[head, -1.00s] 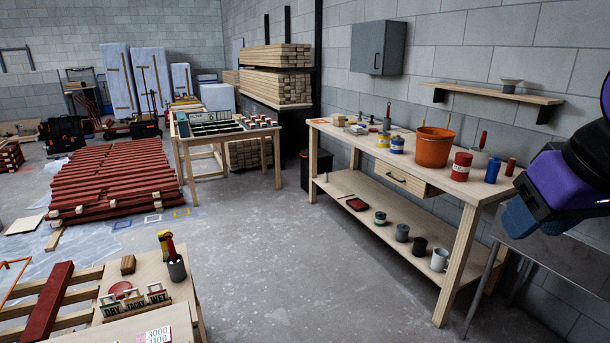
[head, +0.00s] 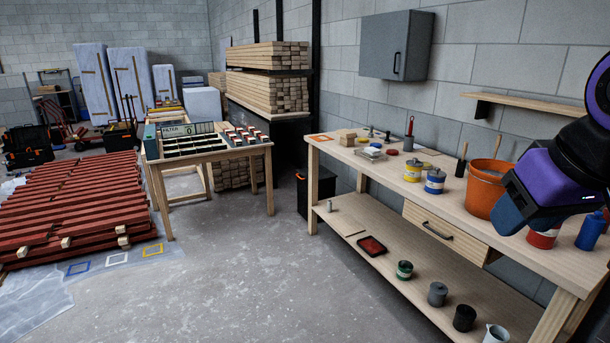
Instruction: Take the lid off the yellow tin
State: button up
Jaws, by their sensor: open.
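The yellow tin (head: 412,173) stands upright on the workbench in the head view, left of the blue tin (head: 434,184). A grey lid-like piece shows on its top; how firmly it sits cannot be told. My arm reaches into the right edge of the view as purple and dark blue links, over the right part of the bench. I cannot make out any gripper fingers, and nothing of my arm is near the yellow tin.
The wooden workbench (head: 345,151) also holds an orange bucket (head: 484,195), a red tin (head: 543,238) and several small items. Cans stand on its lower shelf. A sorting table (head: 160,160) and red battens (head: 85,205) are at the left. The floor (head: 245,275) before the bench is clear.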

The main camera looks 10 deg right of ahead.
aim_at(414, 163)
jog(key=i+z, duration=0.25)
jog(key=i, duration=0.25)
jog(key=i+j+z, duration=0.2)
jog(key=i, duration=0.25)
jog(key=i+j+z, duration=0.25)
jog(key=i, duration=0.2)
jog(key=i+j+z, duration=0.2)
jog(key=i, duration=0.25)
jog(key=i+j+z, duration=0.5)
jog(key=j, duration=0.15)
jog(key=i+j+z, duration=0.4)
jog(key=j+z, duration=0.15)
jog(key=j, duration=0.2)
